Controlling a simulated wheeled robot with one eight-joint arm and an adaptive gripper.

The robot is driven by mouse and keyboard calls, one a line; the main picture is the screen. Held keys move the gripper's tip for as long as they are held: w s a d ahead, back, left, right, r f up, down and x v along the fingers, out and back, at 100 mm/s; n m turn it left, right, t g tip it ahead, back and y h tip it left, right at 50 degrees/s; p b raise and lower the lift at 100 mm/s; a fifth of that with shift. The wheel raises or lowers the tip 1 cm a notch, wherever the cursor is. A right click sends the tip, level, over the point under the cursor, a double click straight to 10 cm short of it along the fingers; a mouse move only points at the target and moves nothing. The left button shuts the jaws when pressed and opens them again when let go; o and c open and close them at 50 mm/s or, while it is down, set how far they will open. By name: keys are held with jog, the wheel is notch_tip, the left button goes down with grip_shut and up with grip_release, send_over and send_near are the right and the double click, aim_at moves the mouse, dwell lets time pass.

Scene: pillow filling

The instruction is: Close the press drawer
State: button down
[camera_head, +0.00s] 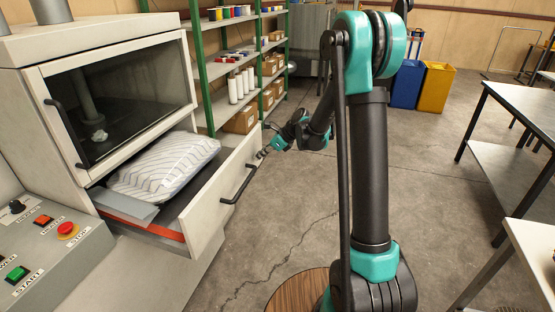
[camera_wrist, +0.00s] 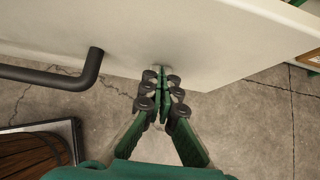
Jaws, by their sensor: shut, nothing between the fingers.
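The press drawer (camera_head: 222,190) is pulled out of the press at the left in the head view. A white striped pillow (camera_head: 165,165) lies in it. A dark bar handle (camera_head: 240,185) is on the drawer's front panel. My gripper (camera_head: 264,153) is at the far end of the drawer front, beside the handle. In the wrist view my gripper (camera_wrist: 161,75) is shut and empty, its tips at the pale front panel (camera_wrist: 200,45). I cannot tell whether they touch it. The handle (camera_wrist: 85,70) is to the left of the fingers there.
The press's glass door (camera_head: 120,100) is above the drawer. A control panel (camera_head: 45,240) with buttons is at the lower left. Green shelving (camera_head: 203,70) stands behind. Tables (camera_head: 520,110) are at the right. The floor between is mostly clear.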

jog(key=w+a, duration=0.3)
jog(key=a, duration=0.6)
jog(key=w+a, duration=0.3)
jog(key=a, duration=0.6)
jog(key=w+a, duration=0.4)
jog(key=a, duration=0.5)
jog(key=shift+a, duration=0.35)
jog(key=shift+w+a+r, duration=0.1)
jog(key=shift+w+a, duration=0.1)
jog(key=shift+a, duration=0.1)
jog(key=shift+a, duration=0.1)
